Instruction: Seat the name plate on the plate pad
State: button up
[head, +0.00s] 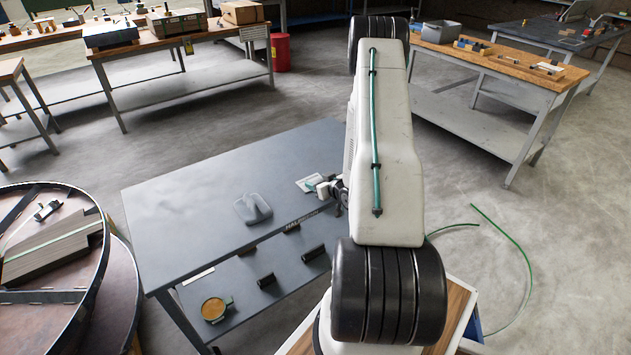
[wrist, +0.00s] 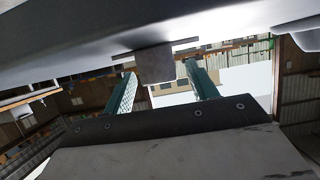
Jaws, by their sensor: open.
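The grey table (head: 185,208) is mostly clear on its left. Its lower shelf holds a round amber-topped item (head: 213,309) and several dark cylinders. Workbenches stand behind, with a red bin (head: 280,52). A green hose lies on the right floor.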

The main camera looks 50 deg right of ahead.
jog(key=v, duration=0.5)
jog(key=shift+w+r, duration=0.1)
jog(key=shift+r, duration=0.15)
jog(key=w+a+r+n+g, duration=0.1)
jog(key=w+a+r+g, duration=0.15)
jog(key=r, duration=0.45)
jog(key=w+a+r+n+g, duration=0.1)
jog(key=w+a+r+g, duration=0.2)
jog(key=r, duration=0.4)
jog(key=s+a+r+g, duration=0.2)
jog(key=a+r, duration=1)
jog(key=s+a+r+g+y, duration=0.1)
jog(key=s+a+r, duration=0.2)
jog(key=s+a, duration=0.4)
jog(key=s+a+r+g+y, duration=0.1)
jog(key=s+a+r+g, duration=0.1)
jog(key=s+a+r, duration=0.2)
jog(key=s+a+r+n+g+y, duration=0.1)
jog(key=s+a+r, duration=0.3)
jog(key=s+a, duration=0.7)
jog(key=shift+s+r+y, duration=0.25)
jog(key=shift+s+y, duration=0.15)
jog(key=shift+s, duration=0.35)
